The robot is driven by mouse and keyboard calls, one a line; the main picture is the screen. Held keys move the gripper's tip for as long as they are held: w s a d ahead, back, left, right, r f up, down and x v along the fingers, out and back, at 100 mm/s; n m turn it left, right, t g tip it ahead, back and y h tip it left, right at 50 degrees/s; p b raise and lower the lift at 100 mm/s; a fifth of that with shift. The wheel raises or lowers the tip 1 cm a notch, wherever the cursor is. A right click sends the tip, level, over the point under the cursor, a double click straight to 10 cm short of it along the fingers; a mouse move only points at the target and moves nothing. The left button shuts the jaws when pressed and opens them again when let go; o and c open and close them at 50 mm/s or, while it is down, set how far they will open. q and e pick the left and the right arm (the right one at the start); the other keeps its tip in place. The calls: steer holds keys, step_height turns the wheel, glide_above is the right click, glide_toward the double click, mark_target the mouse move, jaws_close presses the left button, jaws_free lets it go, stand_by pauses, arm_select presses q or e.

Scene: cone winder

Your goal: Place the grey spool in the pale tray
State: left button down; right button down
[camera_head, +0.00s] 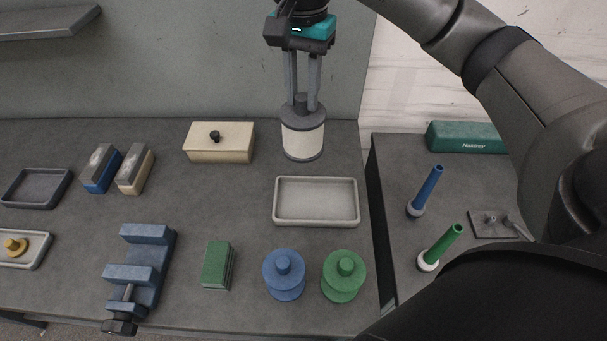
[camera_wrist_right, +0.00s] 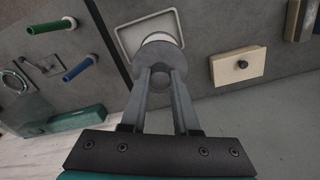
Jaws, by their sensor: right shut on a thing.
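The grey spool (camera_head: 303,133), with a pale wound body and a grey top and knob, is at the back right of the bench. My right gripper (camera_head: 301,103) comes down from above and is shut on its knob. In the right wrist view the spool (camera_wrist_right: 160,47) sits between the fingertips of the right gripper (camera_wrist_right: 160,82). The spool is upright; I cannot tell whether its base touches the bench. The pale tray (camera_head: 316,222) lies in front of it and is empty. In the wrist view the tray (camera_wrist_right: 122,34) is partly hidden behind the spool. My left gripper is not in view.
A cream lidded box (camera_head: 219,152) stands left of the spool. Blue (camera_head: 284,285) and green (camera_head: 343,288) spools stand in front of the tray. A green block (camera_head: 217,265) and blue vise (camera_head: 140,267) are further left. A gap separates the right-hand table.

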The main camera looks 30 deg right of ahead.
mark_target(304, 114)
steer(key=f, duration=1.3)
steer(key=shift+s+f+b, duration=0.2)
steer(key=shift+s+b, duration=0.05)
steer(key=shift+b, duration=0.15)
steer(key=shift+w+f, duration=0.1)
steer(key=shift+f, duration=2.65)
steer(key=c, duration=0.7)
jaws_free()
steer(key=shift+f, duration=0.1)
steer(key=shift+o, duration=0.2)
step_height(304, 114, up, 12)
steer(key=shift+r, duration=0.15)
